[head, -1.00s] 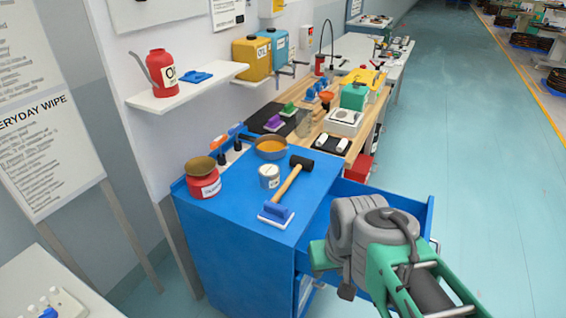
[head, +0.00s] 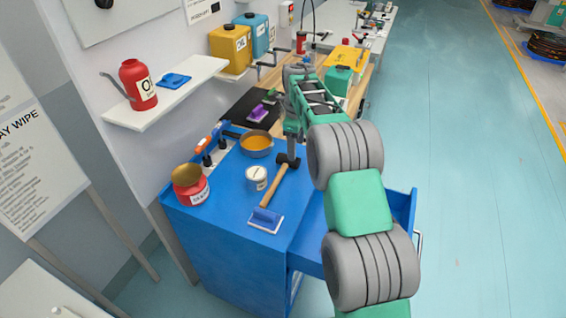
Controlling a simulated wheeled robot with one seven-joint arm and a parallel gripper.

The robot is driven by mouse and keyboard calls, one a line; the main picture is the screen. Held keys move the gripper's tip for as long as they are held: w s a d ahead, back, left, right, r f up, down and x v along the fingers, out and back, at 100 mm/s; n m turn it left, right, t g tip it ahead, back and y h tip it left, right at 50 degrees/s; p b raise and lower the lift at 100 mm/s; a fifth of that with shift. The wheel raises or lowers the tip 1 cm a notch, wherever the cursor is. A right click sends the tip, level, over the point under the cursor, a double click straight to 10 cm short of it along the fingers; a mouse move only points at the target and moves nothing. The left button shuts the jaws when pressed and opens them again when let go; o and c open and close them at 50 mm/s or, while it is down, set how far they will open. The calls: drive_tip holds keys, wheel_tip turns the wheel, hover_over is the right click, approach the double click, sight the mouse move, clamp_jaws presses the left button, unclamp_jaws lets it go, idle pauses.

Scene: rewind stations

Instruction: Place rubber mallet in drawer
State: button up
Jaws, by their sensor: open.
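The rubber mallet (head: 274,184) lies on the blue cabinet top, its wooden handle pointing toward the front and its black head at the back. My gripper (head: 289,153) points down right at the mallet's head and partly hides it; the jaws are open, and I cannot tell whether they touch the head. The blue drawer (head: 402,206) is pulled out from the cabinet's right side. My arm covers much of its inside.
A wall shelf (head: 165,95) is at left.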

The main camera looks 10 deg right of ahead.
sight(296, 161)
drive_tip(key=shift+m, duration=0.3)
drive_tip(key=f+p, duration=0.1)
drive_tip(key=f, duration=0.1)
drive_tip(key=f+p, duration=0.1)
drive_tip(key=f, duration=0.2)
drive_tip(key=w+f+p, duration=0.1)
drive_tip(key=f, duration=0.2)
drive_tip(key=shift+d, duration=0.2)
clamp_jaws()
